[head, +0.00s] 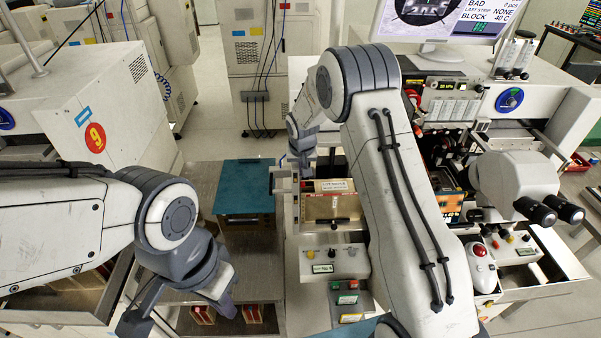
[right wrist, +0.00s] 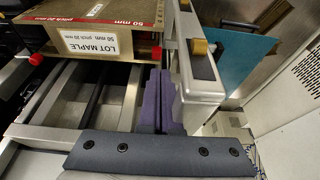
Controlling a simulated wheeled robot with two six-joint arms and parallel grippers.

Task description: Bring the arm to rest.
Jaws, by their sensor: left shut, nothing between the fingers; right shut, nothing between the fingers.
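My right arm reaches forward across the head view, and its gripper (head: 305,170) is over the bench beside the magazine labelled LOT MAPLE (head: 332,206). In the right wrist view the purple-grey fingers (right wrist: 158,105) are together with nothing between them. They point toward the gap between the LOT MAPLE magazine (right wrist: 112,46) and a pale upright plate; whether they touch either I cannot tell. My left gripper (head: 228,305) hangs at the lower left of the head view, shut and empty, above a low shelf. Its fingertips are partly hidden by its own wrist.
A teal mat (head: 245,180) lies left of the magazine. A pale metal plate with a yellow knob (right wrist: 198,85) stands close to the right fingers. Control boxes (head: 334,262), a microscope (head: 515,180) and a monitor (head: 435,18) surround the right arm. Red-brown magazines (head: 252,313) sit below the left gripper.

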